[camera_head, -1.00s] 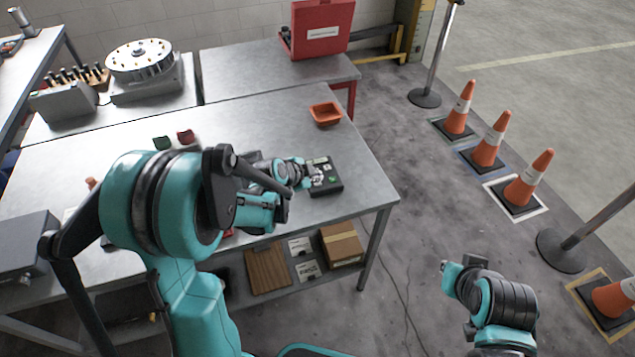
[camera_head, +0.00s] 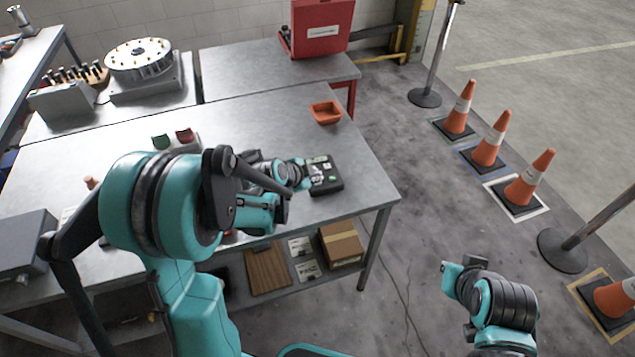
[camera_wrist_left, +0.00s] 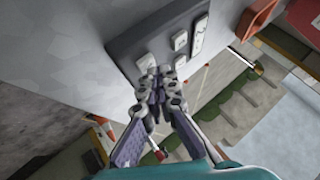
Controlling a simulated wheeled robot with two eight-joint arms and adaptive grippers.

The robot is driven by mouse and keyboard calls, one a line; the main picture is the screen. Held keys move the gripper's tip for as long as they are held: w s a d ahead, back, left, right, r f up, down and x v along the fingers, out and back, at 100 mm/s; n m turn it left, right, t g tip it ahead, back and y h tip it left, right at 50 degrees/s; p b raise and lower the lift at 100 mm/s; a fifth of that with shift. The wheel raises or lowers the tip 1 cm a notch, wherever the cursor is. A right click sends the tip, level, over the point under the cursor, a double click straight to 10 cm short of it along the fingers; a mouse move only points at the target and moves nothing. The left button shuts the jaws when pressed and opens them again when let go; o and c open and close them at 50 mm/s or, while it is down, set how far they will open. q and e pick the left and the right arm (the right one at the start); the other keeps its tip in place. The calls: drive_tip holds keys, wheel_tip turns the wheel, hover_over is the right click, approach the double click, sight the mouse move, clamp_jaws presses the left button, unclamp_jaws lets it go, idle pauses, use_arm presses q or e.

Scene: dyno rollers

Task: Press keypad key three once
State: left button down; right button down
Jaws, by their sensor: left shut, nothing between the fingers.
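The keypad (camera_head: 328,187) is a small dark box with pale keys and a green spot, lying near the right edge of the metal table (camera_head: 365,185). My left gripper (camera_head: 306,172) is at the keypad's left side. In the wrist view its fingertips (camera_wrist_left: 160,72) are together and empty, overlapping the near keys. Whether they touch a key is unclear. My right gripper (camera_head: 450,270) is low at the right, away from the table.
An orange tray (camera_head: 325,113) sits behind the keypad. A red case (camera_head: 320,30) stands on the back table. A green and a red button (camera_head: 185,135) are at the left. Traffic cones (camera_head: 488,140) stand on the floor at the right.

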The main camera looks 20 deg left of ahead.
use_arm(q)
drive_tip(key=shift+f+b, duration=0.35)
drive_tip(key=shift+b, duration=0.05)
idle(0.5)
idle(0.4)
drive_tip(key=shift+r+p, duration=0.6)
drive_tip(key=shift+r, duration=0.2)
wheel_tip(320, 180, up, 5)
drive_tip(key=p, duration=0.4)
drive_tip(key=shift+r, duration=0.1)
idle(0.5)
